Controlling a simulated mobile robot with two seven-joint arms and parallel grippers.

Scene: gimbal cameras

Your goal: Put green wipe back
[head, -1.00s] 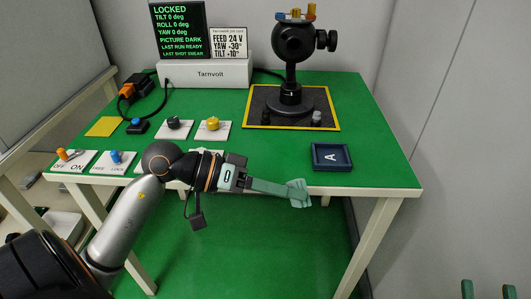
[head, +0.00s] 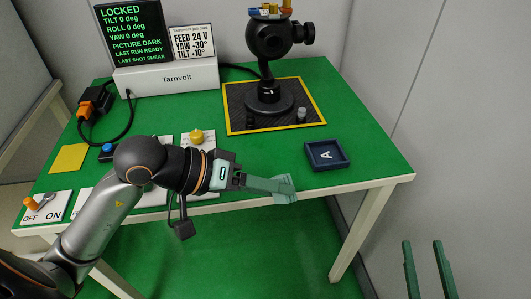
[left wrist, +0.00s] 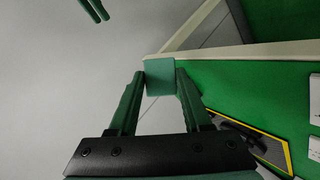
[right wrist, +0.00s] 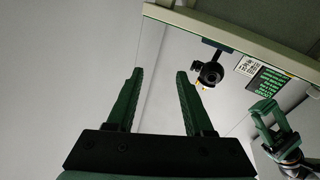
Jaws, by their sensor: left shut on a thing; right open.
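The green wipe (head: 285,187) is a pale green cloth at the tips of my left gripper (head: 270,185), which is shut on it. It hangs at the table's front edge in the head view, left of and nearer than the blue tray marked A. In the left wrist view the wipe (left wrist: 160,76) shows as a flat green square between the fingertips. My right gripper (head: 424,243) is open and empty, off the table at lower right. Its two spread fingers also show in the right wrist view (right wrist: 159,72), with nothing between them.
The blue tray (head: 312,163) stands near the table's front right. Behind it, a black gimbal camera (head: 265,50) stands on a yellow-edged dark mat (head: 234,125). A yellow square (head: 68,158) lies at left. Switch plates, cables and the Tarnvolt box (head: 165,78) fill the left and back.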

